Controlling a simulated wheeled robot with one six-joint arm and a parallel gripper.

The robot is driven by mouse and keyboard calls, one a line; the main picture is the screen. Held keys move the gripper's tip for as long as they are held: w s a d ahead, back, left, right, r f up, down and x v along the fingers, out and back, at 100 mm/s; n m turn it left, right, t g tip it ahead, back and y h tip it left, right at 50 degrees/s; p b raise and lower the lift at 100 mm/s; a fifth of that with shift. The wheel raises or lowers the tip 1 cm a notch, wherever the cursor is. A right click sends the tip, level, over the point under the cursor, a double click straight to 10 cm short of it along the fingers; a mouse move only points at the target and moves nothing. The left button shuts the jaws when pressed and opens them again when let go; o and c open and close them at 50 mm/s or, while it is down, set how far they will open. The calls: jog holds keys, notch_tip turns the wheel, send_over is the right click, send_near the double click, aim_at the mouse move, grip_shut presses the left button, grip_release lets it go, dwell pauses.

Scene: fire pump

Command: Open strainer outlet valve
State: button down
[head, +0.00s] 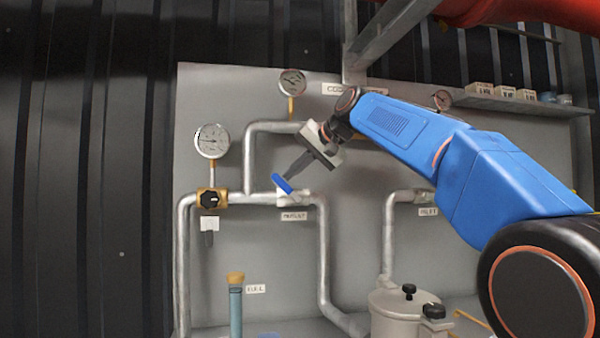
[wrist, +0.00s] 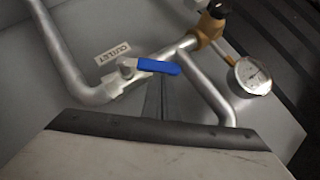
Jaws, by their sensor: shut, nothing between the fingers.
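The strainer outlet valve has a blue lever handle (head: 283,184) on a silvery pipe, above a label reading OUTLET (head: 293,216). In the head view the handle slants from upper left down to the right, at an angle to the pipe. The blue handle also shows in the wrist view (wrist: 158,67), pointing right from the valve body (wrist: 127,68). My gripper (head: 291,176) is shut and empty. Its dark fingertips are right beside the handle in the head view. In the wrist view the fingers (wrist: 159,98) end just below the handle. I cannot tell whether they touch it.
A brass valve with a black knob (head: 210,199) and a pressure gauge (head: 212,140) are to the left. The strainer pot (head: 405,312) stands at lower right, below the INLET label (head: 428,211). A shelf (head: 515,103) holds small boxes. A grey panel (head: 255,95) backs the pipes.

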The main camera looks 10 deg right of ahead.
aim_at(276, 181)
jog(key=a+n+h, duration=0.1)
jog(key=a+f+n+h, duration=0.1)
jog(key=a+h, duration=0.1)
jog(key=shift+a+f, duration=0.1)
jog(key=shift+f, duration=0.1)
jog(key=a+f+n+h, duration=0.1)
jog(key=h, duration=0.1)
jog(key=shift+a+f+g+h, duration=0.15)
jog(key=shift+f+g+h, duration=0.05)
jog(key=shift+g+h, duration=0.1)
jog(key=shift+a+f, duration=0.2)
jog(key=shift+f, duration=0.2)
jog(key=shift+f, duration=0.1)
